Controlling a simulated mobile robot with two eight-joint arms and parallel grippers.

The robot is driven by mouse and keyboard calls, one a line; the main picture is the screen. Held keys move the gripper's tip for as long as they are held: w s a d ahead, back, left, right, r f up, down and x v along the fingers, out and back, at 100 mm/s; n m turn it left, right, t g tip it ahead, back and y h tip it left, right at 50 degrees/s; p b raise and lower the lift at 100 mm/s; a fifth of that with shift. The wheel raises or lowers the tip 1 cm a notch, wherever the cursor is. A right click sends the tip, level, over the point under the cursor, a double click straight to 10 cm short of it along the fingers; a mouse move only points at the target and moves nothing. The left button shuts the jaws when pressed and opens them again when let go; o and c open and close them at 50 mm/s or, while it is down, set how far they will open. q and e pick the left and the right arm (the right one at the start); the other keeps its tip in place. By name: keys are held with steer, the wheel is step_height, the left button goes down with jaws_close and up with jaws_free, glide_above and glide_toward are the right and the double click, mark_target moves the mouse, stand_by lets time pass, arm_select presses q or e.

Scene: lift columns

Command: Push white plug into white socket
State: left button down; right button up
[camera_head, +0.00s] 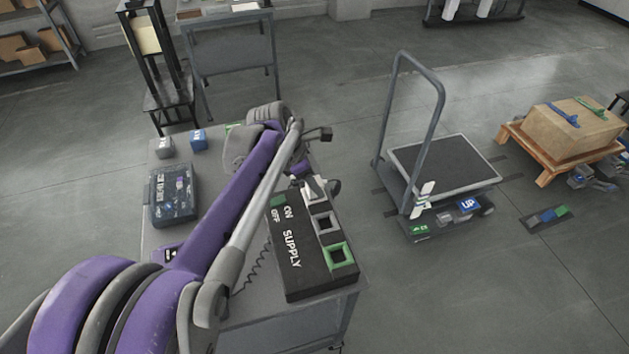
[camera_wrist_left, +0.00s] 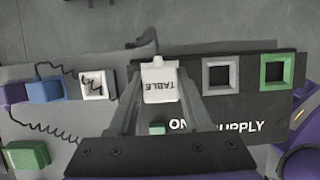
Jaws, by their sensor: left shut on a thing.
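The white plug (camera_wrist_left: 160,82), lettered TABLE, is between the two fingers of my left gripper (camera_wrist_left: 158,92), which is shut on it. The plug is over the end of the black SUPPLY box (camera_wrist_left: 240,108), in line with the grey socket (camera_wrist_left: 220,75) and green socket (camera_wrist_left: 276,72). The white socket cannot be made out beneath the plug in the wrist view. In the head view my left gripper (camera_head: 308,180) is at the far end of the SUPPLY box (camera_head: 292,262). I cannot tell how deep the plug sits. My right gripper is not in view.
A blue block (camera_wrist_left: 45,89) and a pale square block (camera_wrist_left: 96,84) lie beside the box, with dark coiled cords near them. A green block (camera_wrist_left: 27,156) is lower left. A dark case (camera_head: 172,195) is on the table. A trolley (camera_head: 440,165) stands to the right.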

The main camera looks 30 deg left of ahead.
arm_select(q)
steer(key=shift+f, duration=0.25)
steer(key=shift+c, duration=0.2)
jaws_free()
stand_by(0.3)
steer(key=shift+r, duration=0.15)
steer(key=shift+r+p, duration=2.35)
steer(key=shift+r, duration=1.05)
steer(key=shift+s+f, duration=0.1)
